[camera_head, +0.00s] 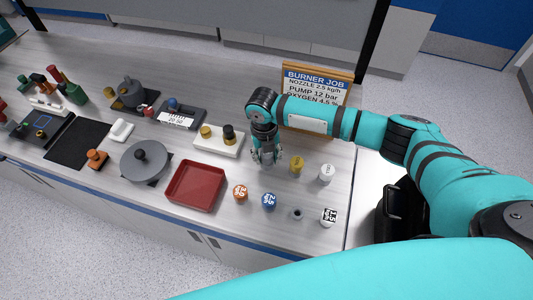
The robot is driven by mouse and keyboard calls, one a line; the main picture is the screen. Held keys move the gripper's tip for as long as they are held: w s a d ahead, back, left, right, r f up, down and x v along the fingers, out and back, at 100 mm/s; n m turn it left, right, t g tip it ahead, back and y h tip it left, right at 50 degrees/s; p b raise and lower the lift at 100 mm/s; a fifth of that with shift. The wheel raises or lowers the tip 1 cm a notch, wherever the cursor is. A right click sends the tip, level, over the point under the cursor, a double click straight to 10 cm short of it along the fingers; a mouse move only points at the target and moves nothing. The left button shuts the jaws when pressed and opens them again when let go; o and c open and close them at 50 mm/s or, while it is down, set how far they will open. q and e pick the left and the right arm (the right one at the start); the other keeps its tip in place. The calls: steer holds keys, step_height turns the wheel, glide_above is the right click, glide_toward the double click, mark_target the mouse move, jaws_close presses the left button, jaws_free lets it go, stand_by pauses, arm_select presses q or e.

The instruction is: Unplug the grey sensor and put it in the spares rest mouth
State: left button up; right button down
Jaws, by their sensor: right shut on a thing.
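My right gripper (267,160) points down over the right half of the bench, just right of the white block. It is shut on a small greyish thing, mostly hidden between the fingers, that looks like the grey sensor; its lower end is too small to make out. The white block (232,150) carries a brass plug (206,131) and a black-topped plug (228,134). A small grey ring-like piece with a dark centre (297,214) stands near the front edge; I cannot tell if it is the spares rest mouth. My left gripper is not in view.
Orange (240,192), blue (269,201), brass (296,164) and white (326,173) capped pieces and a black-and-white marked one (329,217) stand around the gripper. A red tray (195,186) lies left. A sign (318,82) stands behind.

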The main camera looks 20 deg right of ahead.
steer(key=shift+f, duration=0.3)
steer(key=c, duration=0.7)
jaws_free()
steer(key=shift+r, duration=0.3)
steer(key=r, duration=1.1)
steer(key=shift+a+r, duration=0.2)
steer(key=shift+a, duration=0.05)
steer(key=shift+s, duration=0.1)
